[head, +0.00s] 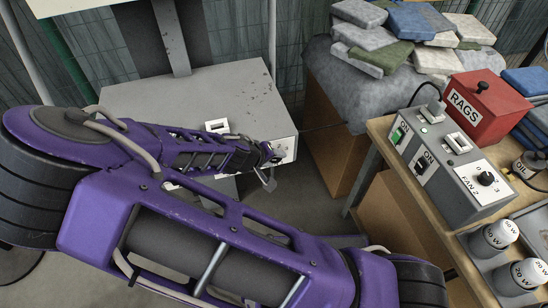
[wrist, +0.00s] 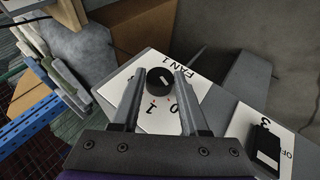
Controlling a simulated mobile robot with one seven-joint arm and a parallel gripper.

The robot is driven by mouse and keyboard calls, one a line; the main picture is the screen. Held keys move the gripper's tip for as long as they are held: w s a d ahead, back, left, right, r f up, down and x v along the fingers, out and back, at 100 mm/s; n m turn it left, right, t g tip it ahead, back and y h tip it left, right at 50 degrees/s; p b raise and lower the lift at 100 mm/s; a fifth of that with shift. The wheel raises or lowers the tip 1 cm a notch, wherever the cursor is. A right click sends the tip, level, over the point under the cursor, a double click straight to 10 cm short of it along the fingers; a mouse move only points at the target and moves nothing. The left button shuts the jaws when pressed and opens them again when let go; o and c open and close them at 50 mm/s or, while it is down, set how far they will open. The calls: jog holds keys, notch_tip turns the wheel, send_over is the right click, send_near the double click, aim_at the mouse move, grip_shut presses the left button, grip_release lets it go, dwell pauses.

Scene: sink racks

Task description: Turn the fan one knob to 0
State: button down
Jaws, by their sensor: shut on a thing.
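The fan one knob (wrist: 159,81) is a round black knob with a pale pointer mark, on a white plate (wrist: 190,78) lettered FAN 1, with 0 and 1 printed beside the knob. My gripper (wrist: 160,76) is shut on the knob, one finger on each side, in the wrist view. The pale mark slants; I cannot tell exactly which number it points at. In the head view my gripper (head: 268,158) is at the front right of the grey box (head: 180,97), and the knob is hidden there.
Another black switch (wrist: 266,145) is at lower right in the wrist view. In the head view, a grey control box with a FAN 2 knob (head: 486,178) stands on the right bench, near a red RAGS box (head: 484,108). Folded cloths (head: 400,35) are piled behind.

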jog(key=shift+c, duration=2.1)
grip_release()
jog(key=p+v, duration=0.4)
jog(key=v, duration=1.3)
jog(key=shift+s+r, duration=0.1)
jog(key=shift+r, duration=0.1)
